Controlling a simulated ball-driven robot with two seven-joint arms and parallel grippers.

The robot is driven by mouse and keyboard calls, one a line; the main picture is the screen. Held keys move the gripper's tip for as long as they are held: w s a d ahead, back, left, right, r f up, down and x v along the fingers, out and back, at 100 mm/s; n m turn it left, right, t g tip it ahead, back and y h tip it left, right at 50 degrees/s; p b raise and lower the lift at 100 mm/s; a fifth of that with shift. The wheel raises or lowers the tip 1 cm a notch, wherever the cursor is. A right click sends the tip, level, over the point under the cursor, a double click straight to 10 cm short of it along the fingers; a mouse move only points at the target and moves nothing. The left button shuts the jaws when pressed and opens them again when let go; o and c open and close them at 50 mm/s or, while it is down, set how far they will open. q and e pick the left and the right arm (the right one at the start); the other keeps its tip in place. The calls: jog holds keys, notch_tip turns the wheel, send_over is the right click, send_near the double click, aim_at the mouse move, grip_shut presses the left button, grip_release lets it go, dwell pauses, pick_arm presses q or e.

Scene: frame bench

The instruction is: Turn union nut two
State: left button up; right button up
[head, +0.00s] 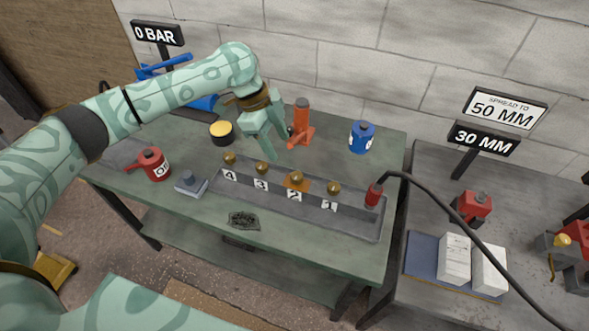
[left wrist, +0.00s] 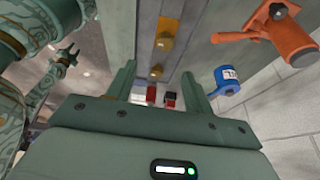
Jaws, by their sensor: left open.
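Union nut two (head: 295,179) is a brass knob on an orange patch, behind the label 2 (head: 294,196) in a long grey tray (head: 352,222). Nuts four (head: 229,158), three (head: 262,168) and one (head: 334,187) are similar brass knobs in the same row. My left gripper (head: 272,146) is open and empty, above and behind the row near nut three, apart from it. In the left wrist view, the orange-backed nut (left wrist: 166,42) lies beyond my open fingers (left wrist: 160,86). My right gripper (left wrist: 66,56) shows small at the left; its jaws are unclear.
An orange tool (head: 301,125) and a blue canister (head: 362,137) stand behind the tray. A red can (head: 154,163), yellow-topped pot (head: 221,132) and grey block (head: 191,184) stand left. A red fitting (head: 374,195) with a black hose is at the tray's right end.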

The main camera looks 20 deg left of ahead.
aim_at(297, 175)
pick_arm(q)
notch_tip(297, 175, up, 3)
jog(key=w+a, duration=0.1)
jog(key=a, duration=0.1)
jog(key=b+x, duration=0.2)
jog(key=x, duration=0.5)
jog(key=b+x, duration=0.2)
jog(key=x, duration=0.6)
jog(key=shift+d+f, duration=0.2)
jog(key=shift+d, duration=0.15)
jog(key=c, duration=1)
